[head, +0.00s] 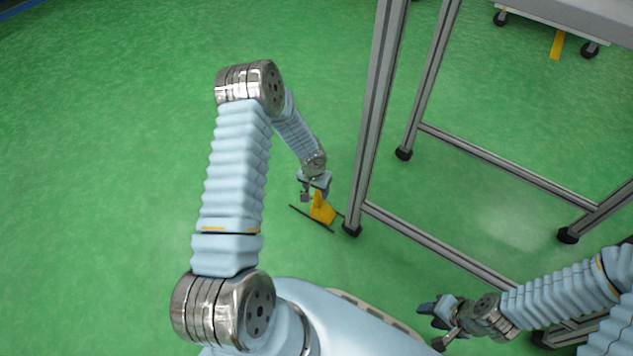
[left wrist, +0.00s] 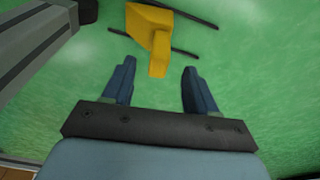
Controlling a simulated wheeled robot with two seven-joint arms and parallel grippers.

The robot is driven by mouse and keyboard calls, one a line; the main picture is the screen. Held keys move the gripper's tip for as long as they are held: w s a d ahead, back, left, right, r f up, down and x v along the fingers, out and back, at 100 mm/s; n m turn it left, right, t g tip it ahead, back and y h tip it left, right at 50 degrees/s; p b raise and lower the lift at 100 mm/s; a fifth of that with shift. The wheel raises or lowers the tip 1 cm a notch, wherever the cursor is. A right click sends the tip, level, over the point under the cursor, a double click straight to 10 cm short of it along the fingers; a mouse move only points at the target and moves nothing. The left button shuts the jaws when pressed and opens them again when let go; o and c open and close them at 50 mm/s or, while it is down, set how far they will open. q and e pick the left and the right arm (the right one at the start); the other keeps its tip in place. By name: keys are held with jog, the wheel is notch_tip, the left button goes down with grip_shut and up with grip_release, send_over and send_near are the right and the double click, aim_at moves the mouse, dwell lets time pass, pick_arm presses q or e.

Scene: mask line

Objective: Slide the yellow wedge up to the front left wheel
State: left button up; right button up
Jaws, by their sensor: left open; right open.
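The yellow wedge (head: 322,210) lies on the green floor between two thin dark lines. A black foot or wheel (head: 351,230) at the base of the nearest metal post stands just right of it, seemingly with a small gap. My left gripper (head: 314,190) is open right at the wedge and partly covers it. In the left wrist view, the wedge (left wrist: 150,32) points its narrow end between the two open fingers (left wrist: 157,74), which do not appear to touch it. My right gripper (head: 430,325) is open and empty at the lower right.
A metal frame (head: 375,120) with posts and low crossbars fills the right side. Its other black feet (head: 404,153) stand on the floor. The floor to the left is clear.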

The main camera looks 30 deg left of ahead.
aim_at(318, 198)
pick_arm(q)
jog(key=f, duration=0.4)
jog(key=w+f+b, duration=0.1)
jog(key=f, duration=0.2)
grip_shut()
jog(key=shift+d+f+b, duration=0.1)
jog(key=shift+d+b, duration=0.75)
jog(key=shift+d, duration=0.2)
jog(key=shift+d+b, duration=0.35)
jog(key=shift+d, duration=0.35)
jog(key=shift+d+b, duration=0.4)
jog(key=shift+d, duration=0.15)
jog(key=shift+o, duration=0.4)
grip_release()
